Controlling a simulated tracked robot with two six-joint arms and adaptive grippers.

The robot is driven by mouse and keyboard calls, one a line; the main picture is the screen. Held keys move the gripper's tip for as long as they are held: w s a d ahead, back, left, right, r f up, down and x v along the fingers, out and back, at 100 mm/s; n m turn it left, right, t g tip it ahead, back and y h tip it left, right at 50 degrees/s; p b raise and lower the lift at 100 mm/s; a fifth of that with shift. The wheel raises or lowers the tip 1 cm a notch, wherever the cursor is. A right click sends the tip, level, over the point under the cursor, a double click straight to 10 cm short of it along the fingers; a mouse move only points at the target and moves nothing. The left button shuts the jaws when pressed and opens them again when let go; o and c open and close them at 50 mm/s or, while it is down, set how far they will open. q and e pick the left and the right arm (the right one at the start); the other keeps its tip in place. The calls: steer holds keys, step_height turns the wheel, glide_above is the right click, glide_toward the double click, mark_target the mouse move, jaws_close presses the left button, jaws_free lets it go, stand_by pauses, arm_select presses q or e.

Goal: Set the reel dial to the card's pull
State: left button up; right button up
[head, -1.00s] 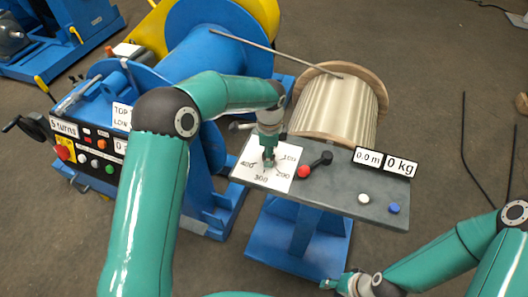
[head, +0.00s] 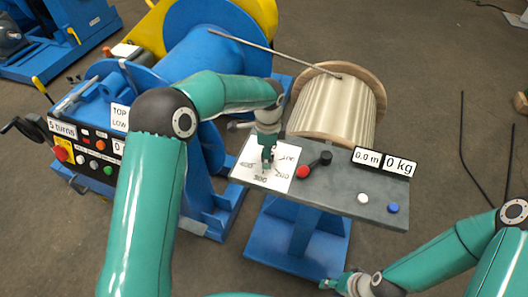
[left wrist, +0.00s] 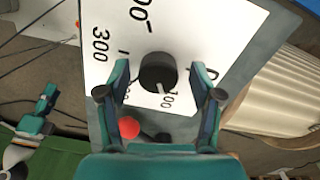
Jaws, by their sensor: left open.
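The reel dial (left wrist: 157,70) is a round black knob with a pale mark on its lower side, toward the partly covered 100 in the left wrist view. It stands on a white scale plate (left wrist: 112,25) with 300 readable. My left gripper (left wrist: 158,68) is open, with one finger on each side of the knob; contact is unclear. In the head view my left gripper (head: 268,157) hides the knob. My right gripper (head: 334,284) is low beside the blue stand, its jaw state unclear. Labels reading 5 turns (head: 62,128) and TOP LOW (head: 120,118) are on the machine; no pull value is legible.
A grey panel (head: 335,190) carries a red-ended black lever (head: 315,165), white button (head: 362,198), blue button (head: 393,208) and displays (head: 384,162) reading 0.0 m and 0 kg. A wooden reel (head: 336,108) stands behind it. The blue winch (head: 205,60) is at left.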

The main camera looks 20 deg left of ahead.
arm_select(q)
step_height(320, 180, up, 12)
steer(key=shift+f, duration=0.15)
steer(key=shift+s+f, duration=0.1)
stand_by(0.6)
